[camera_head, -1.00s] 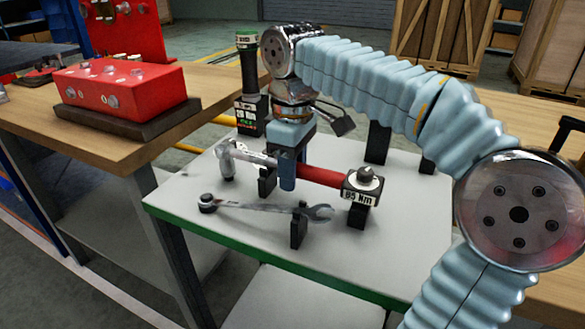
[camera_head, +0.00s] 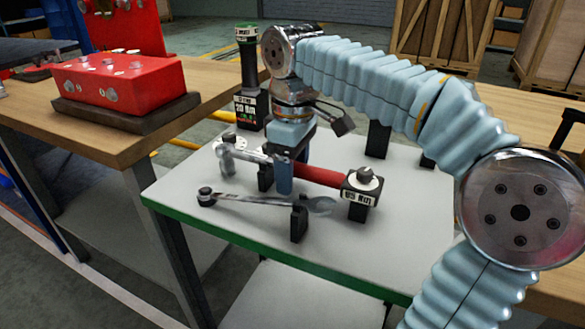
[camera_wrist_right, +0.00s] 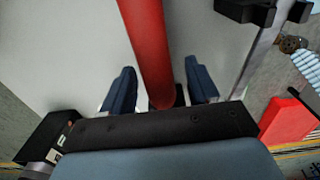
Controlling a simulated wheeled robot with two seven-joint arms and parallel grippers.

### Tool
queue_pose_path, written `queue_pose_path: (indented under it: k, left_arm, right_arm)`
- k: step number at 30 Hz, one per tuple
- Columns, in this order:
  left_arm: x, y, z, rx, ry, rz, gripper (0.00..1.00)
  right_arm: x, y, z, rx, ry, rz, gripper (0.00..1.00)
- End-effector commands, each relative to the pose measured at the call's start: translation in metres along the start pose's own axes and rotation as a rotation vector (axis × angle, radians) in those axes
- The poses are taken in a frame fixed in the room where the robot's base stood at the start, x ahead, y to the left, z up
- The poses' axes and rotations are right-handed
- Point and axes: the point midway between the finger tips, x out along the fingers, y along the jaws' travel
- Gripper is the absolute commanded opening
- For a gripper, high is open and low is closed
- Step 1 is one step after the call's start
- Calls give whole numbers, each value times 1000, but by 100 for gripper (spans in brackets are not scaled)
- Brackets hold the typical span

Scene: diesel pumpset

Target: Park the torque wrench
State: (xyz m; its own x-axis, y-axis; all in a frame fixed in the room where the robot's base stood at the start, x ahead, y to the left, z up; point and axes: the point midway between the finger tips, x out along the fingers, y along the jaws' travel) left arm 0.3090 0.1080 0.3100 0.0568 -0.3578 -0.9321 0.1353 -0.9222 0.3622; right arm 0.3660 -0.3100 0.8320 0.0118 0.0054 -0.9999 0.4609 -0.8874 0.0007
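The torque wrench (camera_head: 322,176) has a red handle, a silver ratchet head at the left and a block marked 85 Nm at the right end. It lies level across black support posts on the grey-topped stand (camera_head: 400,235). My right gripper (camera_head: 287,174) points down over the handle near the ratchet head. In the wrist view the red handle (camera_wrist_right: 146,45) runs between the two blue fingers of my right gripper (camera_wrist_right: 160,85), with a gap on each side. The fingers are open. My left gripper is not in view.
A combination wrench (camera_head: 260,201) lies just in front on a black post. An upright tool (camera_head: 248,75) marked 20 Nm stands at the stand's back left. A red box (camera_head: 118,86) sits on the wooden bench at left. The stand's front right is clear.

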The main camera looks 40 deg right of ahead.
Motion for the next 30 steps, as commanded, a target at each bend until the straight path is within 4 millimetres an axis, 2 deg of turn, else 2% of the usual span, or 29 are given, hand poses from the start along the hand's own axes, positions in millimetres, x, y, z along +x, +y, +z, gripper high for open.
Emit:
queue_pose_path:
  k: [9,11,14,24,30]
  left_arm:
    - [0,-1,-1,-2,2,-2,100]
    - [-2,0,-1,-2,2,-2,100]
    - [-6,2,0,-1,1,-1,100]
    - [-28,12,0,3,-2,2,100]
    - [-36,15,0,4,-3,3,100]
  right_arm:
    - [1,0,0,0,-3,-1,63]
    - [-4,0,0,0,-2,-1,63]
    - [-20,0,-1,-1,0,0,63]
    - [-104,0,-1,-1,1,0,63]
    - [-132,0,-1,-1,-1,-1,63]
